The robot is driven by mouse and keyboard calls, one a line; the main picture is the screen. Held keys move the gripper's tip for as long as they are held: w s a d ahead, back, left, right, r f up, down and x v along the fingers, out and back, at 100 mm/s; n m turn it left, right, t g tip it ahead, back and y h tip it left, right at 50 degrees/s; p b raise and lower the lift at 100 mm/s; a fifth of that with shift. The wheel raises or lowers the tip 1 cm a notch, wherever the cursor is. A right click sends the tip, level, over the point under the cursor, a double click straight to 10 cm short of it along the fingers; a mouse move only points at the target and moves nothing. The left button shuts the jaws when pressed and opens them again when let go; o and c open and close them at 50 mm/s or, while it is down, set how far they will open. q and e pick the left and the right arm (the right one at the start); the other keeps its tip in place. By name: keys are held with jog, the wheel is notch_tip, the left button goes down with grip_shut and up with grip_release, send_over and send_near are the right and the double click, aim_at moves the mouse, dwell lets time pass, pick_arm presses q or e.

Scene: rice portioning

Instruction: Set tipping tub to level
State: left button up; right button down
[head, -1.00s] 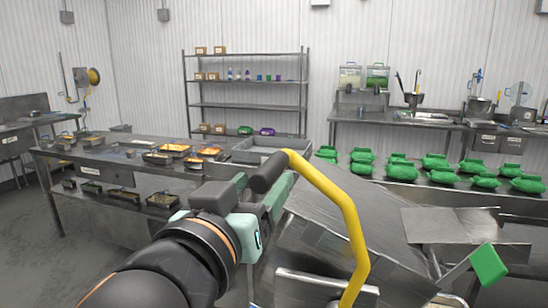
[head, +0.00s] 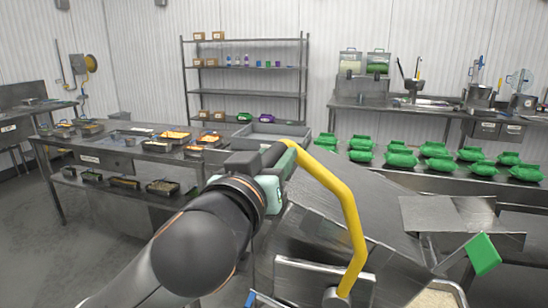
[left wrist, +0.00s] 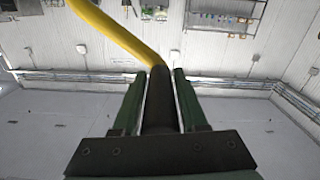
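The tipping tub (head: 345,205) is a large grey metal body in front of me, with sloping, tilted sides. A bent yellow lever (head: 352,225) stands on its near side and ends in a black grip at upper left. My left gripper (head: 283,160) is at that end. In the left wrist view its fingers (left wrist: 160,78) lie on both sides of the black grip (left wrist: 160,115), close against it, with the yellow lever (left wrist: 112,35) leading away to the upper left. My right gripper is in neither view.
Rice-like pale grains (head: 437,298) show at the lower right. A green block (head: 484,254) sticks up at right. Several green bags (head: 400,158) lie behind the tub. A steel table (head: 110,150) with food trays stands at left. Bare floor (head: 60,250) is at lower left.

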pick_arm(q)
grip_shut()
dwell(1.0)
